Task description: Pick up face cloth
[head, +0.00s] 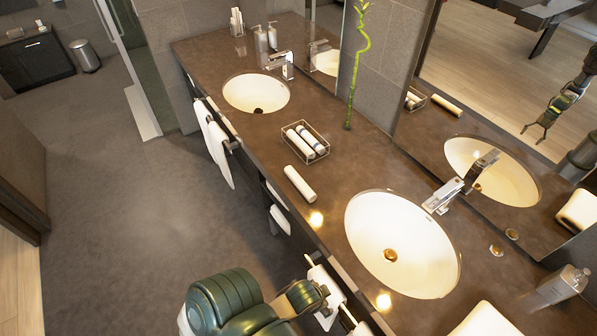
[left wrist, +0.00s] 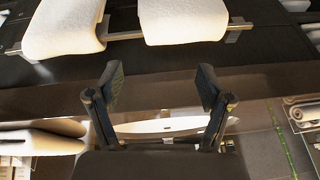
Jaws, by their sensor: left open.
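A white rolled face cloth (head: 299,184) lies alone on the brown counter between the two basins in the head view. More white rolls lie in a small wire tray (head: 305,142) just behind it. My left gripper (left wrist: 160,85) is open with nothing between its fingers in the left wrist view. In the head view my green left arm comes in at the bottom, with its hand by the counter's front edge, apart from the rolled cloth. The fingers are hard to make out there. My right gripper is not directly in view.
White towels hang on front rails (head: 218,145), and also fill the top of the left wrist view (left wrist: 185,20). Basins (head: 402,245) with faucets, a bamboo stalk (head: 354,65) and a bottle (head: 563,285) stand around. A mirror shows reflections. Counter around the loose roll is clear.

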